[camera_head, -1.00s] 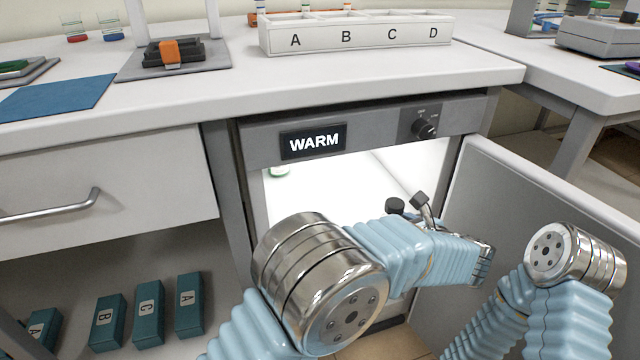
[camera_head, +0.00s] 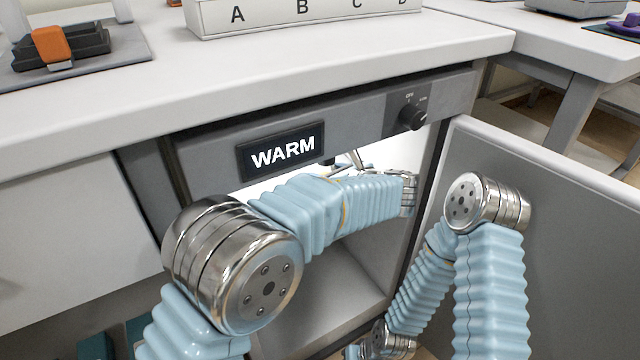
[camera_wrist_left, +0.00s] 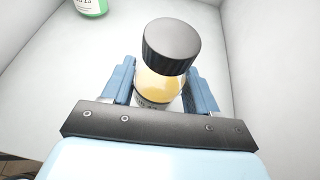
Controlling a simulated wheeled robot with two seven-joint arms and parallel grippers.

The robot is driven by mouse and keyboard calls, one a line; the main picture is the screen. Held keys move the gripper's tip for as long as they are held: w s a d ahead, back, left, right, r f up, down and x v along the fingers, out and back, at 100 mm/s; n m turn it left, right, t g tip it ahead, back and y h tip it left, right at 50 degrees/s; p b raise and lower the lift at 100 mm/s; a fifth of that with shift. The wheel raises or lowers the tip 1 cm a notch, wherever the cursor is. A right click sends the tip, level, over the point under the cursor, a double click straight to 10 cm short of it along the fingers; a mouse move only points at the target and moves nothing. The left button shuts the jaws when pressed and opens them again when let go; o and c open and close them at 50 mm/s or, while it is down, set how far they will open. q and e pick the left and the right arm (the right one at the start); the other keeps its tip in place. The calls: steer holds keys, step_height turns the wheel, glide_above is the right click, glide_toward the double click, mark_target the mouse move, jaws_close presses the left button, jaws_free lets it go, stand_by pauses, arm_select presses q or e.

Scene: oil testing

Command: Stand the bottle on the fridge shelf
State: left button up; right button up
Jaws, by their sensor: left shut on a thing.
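My left gripper (camera_wrist_left: 160,88) is shut on a bottle (camera_wrist_left: 163,82) with a black ribbed cap and yellow contents. In the left wrist view, the bottle is between the blue fingers, inside a white-walled space; whether its base touches the white shelf (camera_wrist_left: 60,95) is unclear. In the head view, my left arm reaches into the fridge (camera_head: 362,122) below its WARM display. Only a small part of the left gripper (camera_head: 348,162) shows there, and the bottle is hidden. My right arm is at the right, but its gripper is out of view.
The fridge door (camera_head: 570,220) stands open on the right, with my right arm in front of it. A green-and-white container (camera_wrist_left: 90,6) stands on the shelf at upper left in the wrist view. The counter (camera_head: 300,62) overhangs the fridge. A dial (camera_head: 411,116) is on its front panel.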

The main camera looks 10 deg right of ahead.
arm_select(q)
step_height(320, 180, down, 4)
steer(key=shift+s+d+r+b, duration=0.1)
steer(key=shift+s+r+b, duration=0.05)
steer(key=shift+b, duration=1)
steer(key=shift+r, duration=0.1)
arm_select(e)
steer(key=x, duration=0.3)
steer(key=shift+s+f, duration=0.1)
steer(key=shift+f, duration=0.15)
arm_select(q)
steer(key=o, duration=1.1)
